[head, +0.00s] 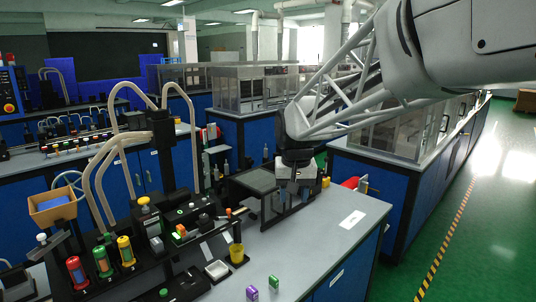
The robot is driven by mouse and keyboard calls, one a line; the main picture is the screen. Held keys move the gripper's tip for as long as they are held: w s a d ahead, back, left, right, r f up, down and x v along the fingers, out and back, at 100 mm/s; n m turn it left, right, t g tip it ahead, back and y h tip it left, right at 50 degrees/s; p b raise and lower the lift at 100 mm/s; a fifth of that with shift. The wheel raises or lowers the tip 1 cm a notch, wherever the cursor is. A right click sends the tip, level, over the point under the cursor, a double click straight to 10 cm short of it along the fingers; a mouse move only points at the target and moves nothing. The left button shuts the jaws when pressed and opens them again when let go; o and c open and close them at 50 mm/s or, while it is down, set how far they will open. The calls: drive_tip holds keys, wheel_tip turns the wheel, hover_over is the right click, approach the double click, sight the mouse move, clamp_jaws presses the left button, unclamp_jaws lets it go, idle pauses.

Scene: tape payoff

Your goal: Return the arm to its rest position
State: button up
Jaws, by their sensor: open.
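My arm comes in from the upper right and reaches down over the far right part of the grey bench (335,225). My gripper (295,198) points down at its end, in front of a dark stand. The jaws are open, and I see nothing held between them. The fingertips are small and dark here, and I cannot tell how far they are above the bench. A dark square plate (256,180) on the stand is just left of my gripper.
A black station with coloured reels (101,261) fills the bench's left. A yellow cup (237,254), a white square dish (217,270), a purple block (252,293) and a green block (274,282) are nearer.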

drive_tip(key=s+d+f, duration=0.2)
drive_tip(key=s+d, duration=0.2)
drive_tip(key=s, duration=0.6)
drive_tip(key=s+d+f+t, duration=0.1)
drive_tip(key=s+d, duration=0.3)
drive_tip(key=s, duration=0.6)
drive_tip(key=s+d+f, duration=0.3)
drive_tip(key=s+d, duration=0.1)
drive_tip(key=s, duration=0.7)
